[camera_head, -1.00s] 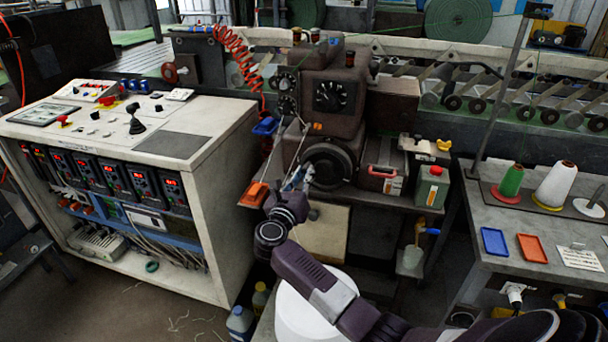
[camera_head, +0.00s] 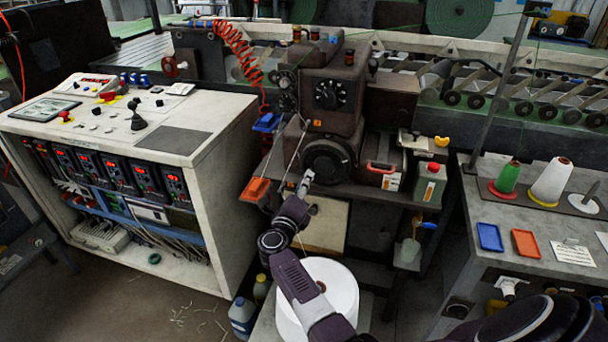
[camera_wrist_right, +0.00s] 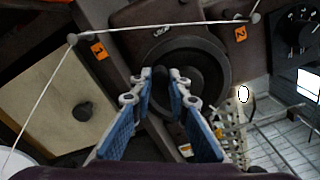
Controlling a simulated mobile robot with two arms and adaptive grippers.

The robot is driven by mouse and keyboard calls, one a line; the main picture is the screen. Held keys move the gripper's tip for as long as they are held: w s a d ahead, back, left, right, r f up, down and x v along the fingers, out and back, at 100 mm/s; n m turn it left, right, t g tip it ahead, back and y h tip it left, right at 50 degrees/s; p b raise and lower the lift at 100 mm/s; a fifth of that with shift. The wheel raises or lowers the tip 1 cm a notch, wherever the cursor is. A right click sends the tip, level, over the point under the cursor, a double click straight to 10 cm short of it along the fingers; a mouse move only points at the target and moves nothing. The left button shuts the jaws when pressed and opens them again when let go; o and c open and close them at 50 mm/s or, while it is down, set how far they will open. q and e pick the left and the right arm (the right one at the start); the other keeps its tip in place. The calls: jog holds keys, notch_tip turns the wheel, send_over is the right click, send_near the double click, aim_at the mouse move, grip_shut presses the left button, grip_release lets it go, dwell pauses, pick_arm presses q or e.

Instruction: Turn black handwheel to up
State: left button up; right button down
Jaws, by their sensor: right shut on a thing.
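The black handwheel (camera_head: 322,162) is a round dark wheel on the front of the brown machine. In the right wrist view the handwheel (camera_wrist_right: 210,62) fills the upper middle, with a wide rim and darker centre. My right gripper (camera_head: 306,182) is at its lower left edge in the head view. In the right wrist view, the blue-padded fingers of the right gripper (camera_wrist_right: 161,78) stand in front of the wheel, shut on a dark part of it. That gripped part is mostly hidden between the fingertips. My left gripper is not in view.
Orange tags 1 (camera_wrist_right: 98,50) and 2 (camera_wrist_right: 241,33) flank the wheel, with a white cord passing above it. An orange tray (camera_head: 256,189) is left of the gripper. A red-handled box (camera_head: 382,175) and green container (camera_head: 430,183) stand right. The control cabinet (camera_head: 222,190) is further left.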

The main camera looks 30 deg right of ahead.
aim_at(323, 180)
jog(key=n+p, duration=0.1)
jog(key=n, duration=0.1)
jog(key=s+f+n+p, duration=0.1)
jog(key=d+n+p, duration=0.1)
jog(key=n, duration=0.1)
jog(key=shift+s+f+n, duration=0.15)
jog(key=shift+f+n, duration=0.15)
jog(key=shift+f, duration=0.05)
jog(key=n, duration=0.1)
jog(key=n+p, duration=0.1)
jog(key=s+n, duration=0.1)
jog(key=shift+d+f+p, duration=0.3)
jog(key=shift+d+p, duration=0.1)
jog(key=shift+s+d+f+n+p, duration=0.15)
jog(key=shift+n+p, duration=0.1)
jog(key=shift+n, duration=0.35)
jog(key=shift+s+d+n+p, duration=0.1)
jog(key=shift+s+n+p, duration=0.15)
jog(key=shift+n, duration=0.35)
jog(key=shift+s+d+f+n+p, duration=0.15)
jog(key=shift+n+p, duration=0.1)
jog(key=shift+n, duration=0.35)
jog(key=c, duration=1.8)
grip_release()
jog(key=shift+r, duration=0.15)
jog(key=shift+c, duration=0.2)
